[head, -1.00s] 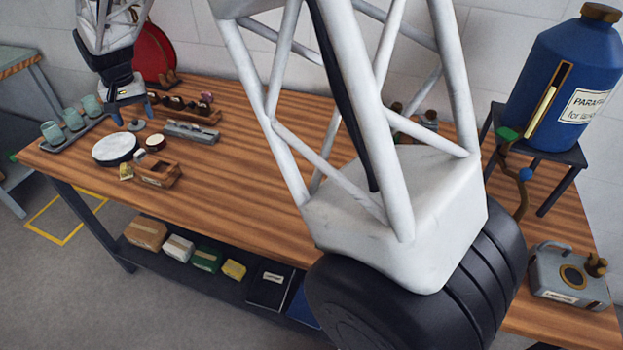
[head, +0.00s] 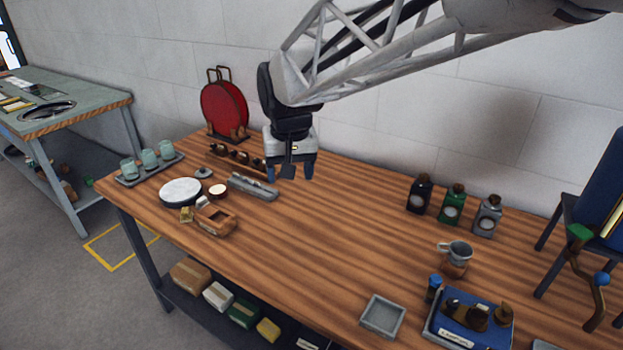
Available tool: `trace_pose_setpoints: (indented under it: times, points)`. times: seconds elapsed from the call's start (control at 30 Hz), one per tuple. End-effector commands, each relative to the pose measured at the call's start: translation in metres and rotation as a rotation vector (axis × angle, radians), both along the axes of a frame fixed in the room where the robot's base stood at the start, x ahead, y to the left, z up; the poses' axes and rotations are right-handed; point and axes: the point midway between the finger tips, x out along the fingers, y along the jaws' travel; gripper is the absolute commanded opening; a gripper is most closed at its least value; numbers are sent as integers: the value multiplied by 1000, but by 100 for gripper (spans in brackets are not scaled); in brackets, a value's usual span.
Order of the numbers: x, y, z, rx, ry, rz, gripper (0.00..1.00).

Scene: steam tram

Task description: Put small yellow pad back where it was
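A grey metal tool (head: 252,186), a cup tray (head: 150,170) and a red disc rack (head: 224,108) stand near the gripper. Several bottles (head: 451,205), a mug (head: 455,252), a square grey tray (head: 382,316) and a blue device (head: 468,320) are right. The bench middle is clear.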

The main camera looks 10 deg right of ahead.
Motion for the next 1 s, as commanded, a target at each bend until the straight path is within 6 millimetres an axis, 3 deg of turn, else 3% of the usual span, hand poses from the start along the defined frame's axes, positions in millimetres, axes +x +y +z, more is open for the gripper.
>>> trace_pose_setpoints:
  times: [0.33,0.7,1.0]
  points:
    - [-90,-47,-1,-7,-38,-6,67]
    - [-181,-80,-21,-20,-74,-10,67]
    - [-222,-91,-37,-28,-88,-12,67]
